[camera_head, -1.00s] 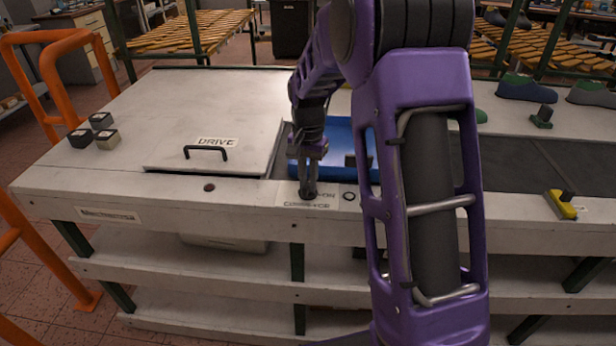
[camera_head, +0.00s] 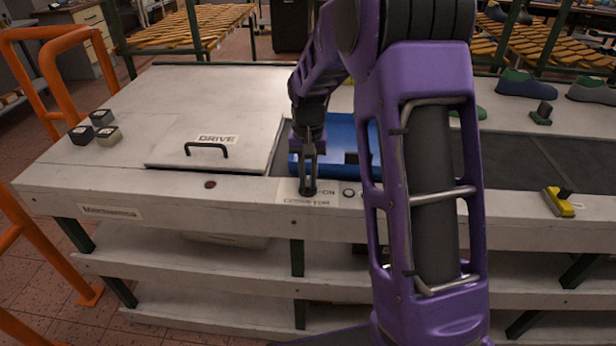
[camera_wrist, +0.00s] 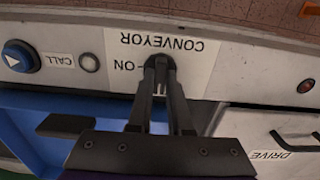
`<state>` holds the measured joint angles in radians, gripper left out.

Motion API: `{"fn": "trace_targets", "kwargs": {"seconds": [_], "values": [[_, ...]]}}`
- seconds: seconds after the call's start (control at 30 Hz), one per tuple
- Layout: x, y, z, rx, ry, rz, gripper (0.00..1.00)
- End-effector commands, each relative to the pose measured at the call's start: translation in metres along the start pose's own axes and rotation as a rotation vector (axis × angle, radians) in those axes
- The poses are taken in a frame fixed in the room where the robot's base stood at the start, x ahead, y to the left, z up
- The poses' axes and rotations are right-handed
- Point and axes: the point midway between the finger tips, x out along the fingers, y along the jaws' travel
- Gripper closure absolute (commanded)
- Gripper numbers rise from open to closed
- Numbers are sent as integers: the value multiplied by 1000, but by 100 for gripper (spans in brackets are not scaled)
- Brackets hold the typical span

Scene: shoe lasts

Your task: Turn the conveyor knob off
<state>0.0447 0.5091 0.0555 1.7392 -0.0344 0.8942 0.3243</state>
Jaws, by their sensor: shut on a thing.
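The conveyor knob (camera_wrist: 160,62) is a small dark knob on a white label marked CONVEYOR and ON, on the front strip of the bench. My gripper (camera_head: 308,188) points down onto it, and its fingers are shut on the knob. In the wrist view my gripper (camera_wrist: 160,75) has both fingertips at the knob and covers most of it. The knob's pointer and the lettering beside it are partly hidden, so its setting cannot be read.
A hatch marked DRIVE (camera_head: 215,140) with a black handle is to the left. A blue CALL button (camera_wrist: 20,56) is close by. A yellow-and-black tool (camera_head: 559,203) and shoe lasts (camera_head: 525,84) lie to the right.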

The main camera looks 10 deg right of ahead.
Motion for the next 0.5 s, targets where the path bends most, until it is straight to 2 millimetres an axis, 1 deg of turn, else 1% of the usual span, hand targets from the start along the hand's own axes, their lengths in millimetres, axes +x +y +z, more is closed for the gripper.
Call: {"fn": "trace_targets", "kwargs": {"seconds": [0.17, 0.2, 0.33, 0.37, 0.5], "values": [[0, 0, 0, -2, -1, 1, 100], [0, 0, 0, -2, -1, 1, 77], [0, 0, 0, -2, -1, 0, 54], [0, 0, 0, -1, -1, 1, 52], [0, 0, 0, -1, 0, 0, 52]]}}
